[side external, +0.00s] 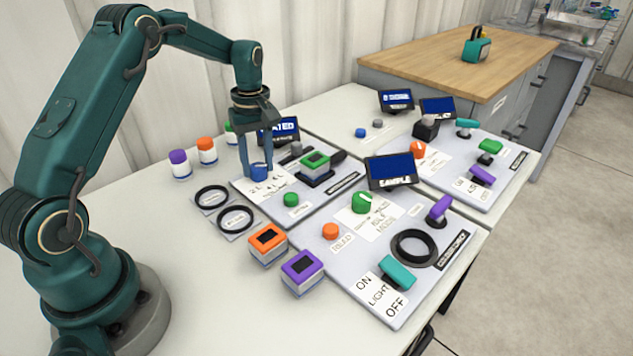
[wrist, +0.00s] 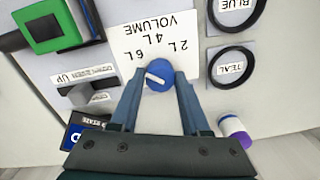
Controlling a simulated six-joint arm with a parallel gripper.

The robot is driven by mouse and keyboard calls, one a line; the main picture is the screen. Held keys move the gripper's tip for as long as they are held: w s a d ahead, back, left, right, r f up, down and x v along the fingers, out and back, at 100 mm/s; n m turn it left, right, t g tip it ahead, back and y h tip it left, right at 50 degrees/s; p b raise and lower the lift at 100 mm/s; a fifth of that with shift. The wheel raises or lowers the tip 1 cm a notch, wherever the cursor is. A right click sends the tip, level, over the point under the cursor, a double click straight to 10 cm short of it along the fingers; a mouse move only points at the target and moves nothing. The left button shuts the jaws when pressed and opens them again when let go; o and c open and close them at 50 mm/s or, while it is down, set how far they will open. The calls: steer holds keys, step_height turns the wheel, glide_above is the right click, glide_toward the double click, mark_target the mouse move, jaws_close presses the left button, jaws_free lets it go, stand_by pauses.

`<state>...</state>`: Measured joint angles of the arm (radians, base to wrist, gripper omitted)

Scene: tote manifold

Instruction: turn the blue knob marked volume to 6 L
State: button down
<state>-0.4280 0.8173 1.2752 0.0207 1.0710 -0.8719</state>
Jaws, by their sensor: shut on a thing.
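The blue knob (wrist: 159,70) sits on a white card (wrist: 180,20) printed VOLUME, with 2 L, 4 L and 6 L, upside down in the wrist view. The knob's white pointer line slants, its upper end to the left, on the 6 L side; whether it lines up exactly with 6 L I cannot tell. My gripper (wrist: 157,82) is shut on the knob, one finger on each side. In the side view my gripper (side external: 258,163) comes down from above onto the blue knob (side external: 259,173), and the fingers partly cover it.
A green square-topped part (side external: 315,161) and a green button (side external: 291,199) stand on the same panel. Two black rings (side external: 236,219) lie beside it. Purple (side external: 179,164) and orange (side external: 207,150) capped jars stand behind. Orange (side external: 267,245) and purple (side external: 302,272) blocks stand in front.

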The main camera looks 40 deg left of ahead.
mark_target(259, 166)
steer(key=shift+r, duration=0.1)
steer(key=shift+c, duration=1.9)
jaws_free()
steer(key=shift+r, duration=2.55)
